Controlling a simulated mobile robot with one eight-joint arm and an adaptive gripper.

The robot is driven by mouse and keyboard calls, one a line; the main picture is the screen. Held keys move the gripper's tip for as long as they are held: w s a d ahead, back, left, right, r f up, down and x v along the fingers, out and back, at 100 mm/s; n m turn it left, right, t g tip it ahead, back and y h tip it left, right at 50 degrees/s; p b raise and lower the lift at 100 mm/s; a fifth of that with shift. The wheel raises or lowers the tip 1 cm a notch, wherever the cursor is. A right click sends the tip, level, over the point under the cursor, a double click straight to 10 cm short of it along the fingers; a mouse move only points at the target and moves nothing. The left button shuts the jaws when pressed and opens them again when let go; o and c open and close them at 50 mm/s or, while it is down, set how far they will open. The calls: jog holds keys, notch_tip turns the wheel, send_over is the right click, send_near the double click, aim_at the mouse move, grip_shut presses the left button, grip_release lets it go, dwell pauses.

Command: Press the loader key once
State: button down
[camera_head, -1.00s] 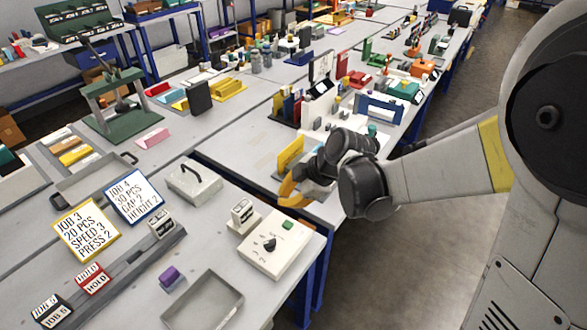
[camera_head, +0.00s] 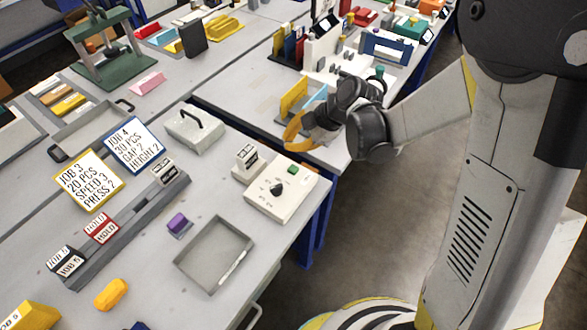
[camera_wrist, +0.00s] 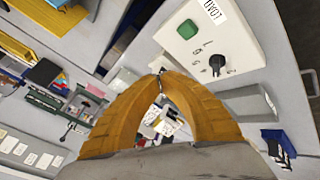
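A white box (camera_head: 270,205) with a green key (camera_head: 293,169) and a black knob (camera_head: 278,189) stands at the right end of the near table. In the wrist view the same box (camera_wrist: 230,50) is at upper right, with its green key (camera_wrist: 187,29) and knob (camera_wrist: 216,62). A label (camera_wrist: 213,10) behind it, cut off and upside down, seems to read LOAD. My gripper (camera_head: 292,140) has orange fingers and is beyond the box, apart from it. In the wrist view my gripper (camera_wrist: 158,72) has its fingertips together, with nothing held; the key is clear of them.
A small labelled block (camera_head: 247,157) stands beside the box. A grey tray (camera_head: 213,254), a purple block (camera_head: 177,222) and a handled grey case (camera_head: 195,128) are on the same table. A yellow upright panel (camera_head: 293,97) stands close to my gripper on the farther table.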

aim_at(291, 166)
notch_tip(291, 166, down, 8)
jog(key=b, duration=0.5)
jog(key=shift+r, duration=0.2)
dwell(1.0)
jog(key=shift+f+b, duration=0.4)
jog(key=shift+b, duration=0.25)
jog(key=shift+f+b, duration=0.45)
jog(key=shift+f, duration=0.05)
dwell(0.4)
jog(key=shift+r, duration=0.1)
jog(key=shift+r+p, duration=0.65)
jog(key=shift+r, duration=0.2)
jog(key=shift+r+p, duration=1.85)
jog(key=shift+r, duration=0.7)
